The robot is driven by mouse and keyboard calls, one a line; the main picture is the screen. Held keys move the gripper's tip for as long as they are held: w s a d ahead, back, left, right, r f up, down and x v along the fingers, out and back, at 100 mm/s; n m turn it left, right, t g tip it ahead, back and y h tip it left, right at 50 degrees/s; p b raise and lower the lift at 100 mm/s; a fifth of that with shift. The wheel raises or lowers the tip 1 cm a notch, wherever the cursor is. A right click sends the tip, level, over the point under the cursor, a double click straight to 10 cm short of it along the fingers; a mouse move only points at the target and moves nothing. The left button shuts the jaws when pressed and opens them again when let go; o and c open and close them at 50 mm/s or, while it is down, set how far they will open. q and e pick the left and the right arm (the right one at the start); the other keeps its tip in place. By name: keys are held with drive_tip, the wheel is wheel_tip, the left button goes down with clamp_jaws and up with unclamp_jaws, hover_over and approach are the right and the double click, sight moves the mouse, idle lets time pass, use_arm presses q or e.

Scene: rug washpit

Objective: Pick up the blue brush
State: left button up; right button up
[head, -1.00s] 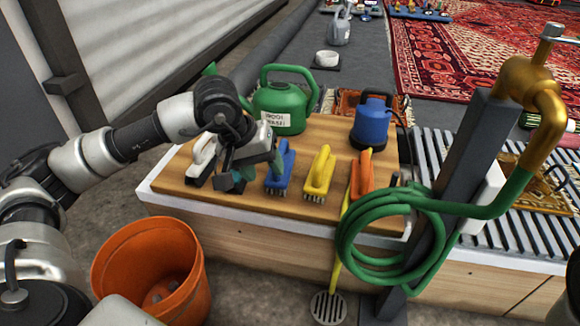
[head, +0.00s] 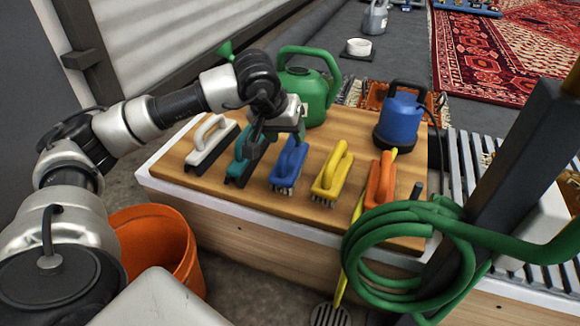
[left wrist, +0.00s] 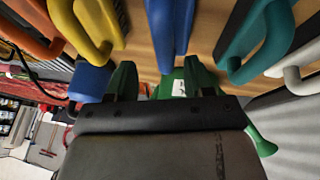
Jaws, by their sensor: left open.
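The blue brush (head: 289,165) lies on the wooden board (head: 225,192) between a teal brush (head: 240,163) and a yellow brush (head: 332,172). It has a raised handle, with bristles showing at its near end. My left gripper (head: 279,138) is open and empty just above the blue brush's far end and partly covers it. In the left wrist view the blue brush (left wrist: 170,28) stands at top centre, ahead of and between the two green fingertips (left wrist: 158,78). No contact can be made out. My right gripper is in neither view.
A white brush (head: 211,143) and an orange brush (head: 380,181) lie on the same board. Behind stand a green watering can (head: 315,88) and a blue container (head: 401,118). A coiled green hose (head: 405,245) hangs at right. An orange bucket (head: 160,238) stands below left.

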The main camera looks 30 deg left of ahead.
sight(287, 143)
use_arm(q)
drive_tip(key=b+x, duration=0.2)
drive_tip(key=x, duration=0.1)
drive_tip(key=b+x, duration=0.1)
drive_tip(key=b, duration=0.1)
drive_tip(key=shift+s+a+f, duration=0.2)
drive_tip(key=shift+a+f, duration=0.05)
drive_tip(key=shift+f, duration=0.1)
drive_tip(key=shift+w+f, duration=0.15)
drive_tip(key=shift+f, duration=0.05)
drive_tip(key=shift+r, duration=0.1)
drive_tip(key=shift+c, duration=0.3)
clamp_jaws()
